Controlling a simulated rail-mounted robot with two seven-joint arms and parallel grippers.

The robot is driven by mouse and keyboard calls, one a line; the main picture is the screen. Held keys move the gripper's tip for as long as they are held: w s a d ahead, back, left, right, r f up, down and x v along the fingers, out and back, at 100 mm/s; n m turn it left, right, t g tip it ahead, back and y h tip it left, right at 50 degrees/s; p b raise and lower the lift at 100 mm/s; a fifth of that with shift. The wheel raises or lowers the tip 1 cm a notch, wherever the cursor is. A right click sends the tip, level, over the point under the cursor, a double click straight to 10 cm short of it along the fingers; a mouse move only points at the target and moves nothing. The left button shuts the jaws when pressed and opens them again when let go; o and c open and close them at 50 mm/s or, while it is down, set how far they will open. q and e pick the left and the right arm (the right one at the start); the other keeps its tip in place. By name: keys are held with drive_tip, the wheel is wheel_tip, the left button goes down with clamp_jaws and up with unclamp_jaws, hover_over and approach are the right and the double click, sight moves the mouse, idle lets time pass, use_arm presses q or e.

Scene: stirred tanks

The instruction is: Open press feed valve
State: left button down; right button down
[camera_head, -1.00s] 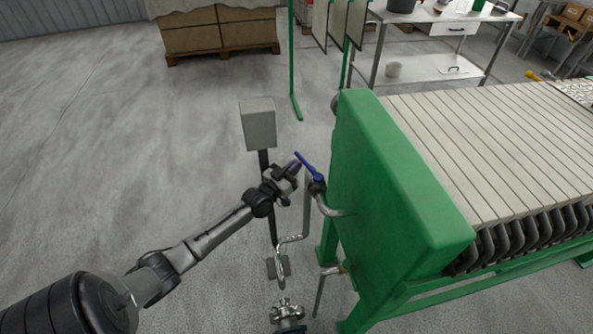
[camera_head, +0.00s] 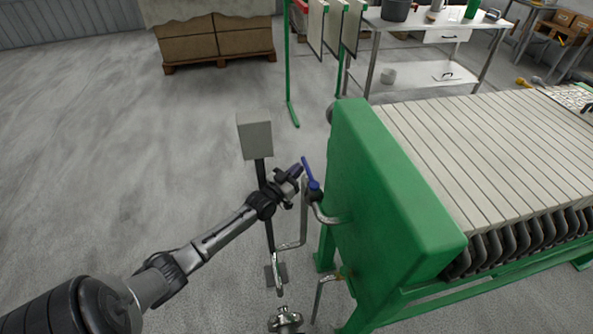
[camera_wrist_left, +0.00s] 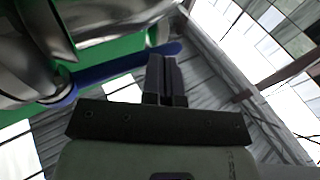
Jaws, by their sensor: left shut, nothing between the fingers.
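The press feed valve has a blue lever handle (camera_head: 308,171) on a bent metal pipe (camera_head: 322,214) at the left end of the green filter press (camera_head: 385,190). My left gripper (camera_head: 297,170) is shut and empty, its fingertips just left of the lever in the head view. Whether they touch it I cannot tell. In the left wrist view the shut fingers (camera_wrist_left: 165,80) point up, and the blue lever (camera_wrist_left: 125,64) runs slanting close to the left of them. My right gripper is in neither view.
A grey box on a post (camera_head: 254,136) stands just behind my left gripper. A pallet of cartons (camera_head: 215,40) and a steel table (camera_head: 420,50) stand farther back. A pipe flange (camera_head: 285,320) is below. The floor to the left is clear.

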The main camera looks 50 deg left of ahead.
use_arm(q)
drive_tip(key=p+v, duration=0.2)
drive_tip(key=v, duration=1.1)
drive_tip(key=shift+s+p, duration=0.4)
drive_tip(key=shift+f, duration=0.15)
